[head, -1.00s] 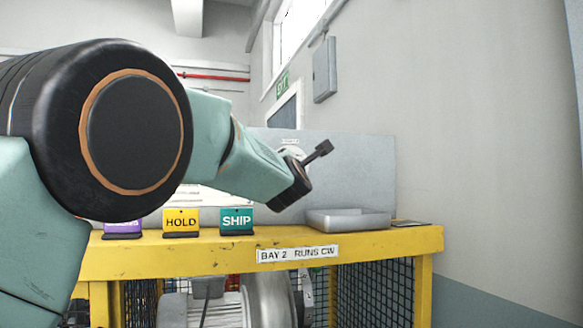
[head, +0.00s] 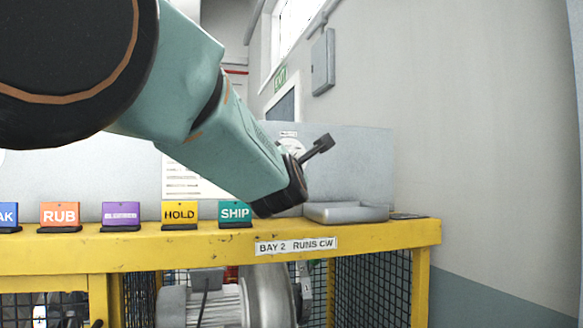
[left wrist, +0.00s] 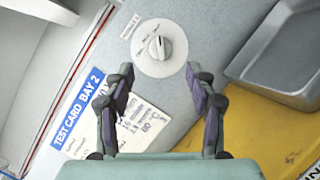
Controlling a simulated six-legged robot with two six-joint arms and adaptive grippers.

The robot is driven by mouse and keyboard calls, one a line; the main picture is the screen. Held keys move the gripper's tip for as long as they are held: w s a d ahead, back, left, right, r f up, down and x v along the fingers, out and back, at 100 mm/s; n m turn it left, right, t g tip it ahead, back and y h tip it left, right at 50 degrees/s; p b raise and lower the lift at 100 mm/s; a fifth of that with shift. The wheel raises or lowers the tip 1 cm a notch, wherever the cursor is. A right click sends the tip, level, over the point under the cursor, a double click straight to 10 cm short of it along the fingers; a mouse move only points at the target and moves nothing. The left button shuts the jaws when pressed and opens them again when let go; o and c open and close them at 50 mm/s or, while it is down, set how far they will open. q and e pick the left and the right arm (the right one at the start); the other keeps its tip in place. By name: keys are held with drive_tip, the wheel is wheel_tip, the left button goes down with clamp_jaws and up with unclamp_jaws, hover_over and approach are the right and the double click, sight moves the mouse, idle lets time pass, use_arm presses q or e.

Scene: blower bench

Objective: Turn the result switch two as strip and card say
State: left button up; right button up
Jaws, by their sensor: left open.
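The result switch is a round white dial with a raised knob (left wrist: 158,47) on the grey panel in the left wrist view. Its small markings are unreadable. In the head view the dial (head: 291,143) is partly hidden behind my gripper. My left gripper (left wrist: 161,82) is open and empty, its fingers spread just short of the dial and apart from it; its fingers also show in the head view (head: 317,147). The card, headed TEST CARD BAY 2 (left wrist: 78,133), is partly covered by a finger. The strip (head: 296,246) on the yellow beam reads BAY 2 RUNS CW.
A grey metal tray (head: 345,213) sits on the yellow bench (head: 190,246), right of the dial. Coloured tags stand along the bench, including RUB (head: 60,215), HOLD (head: 180,213) and SHIP (head: 235,213). A blower (head: 265,295) sits below, behind mesh.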

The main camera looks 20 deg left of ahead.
use_arm(q)
drive_tip(key=shift+v, duration=2.45)
drive_tip(key=shift+w, duration=0.15)
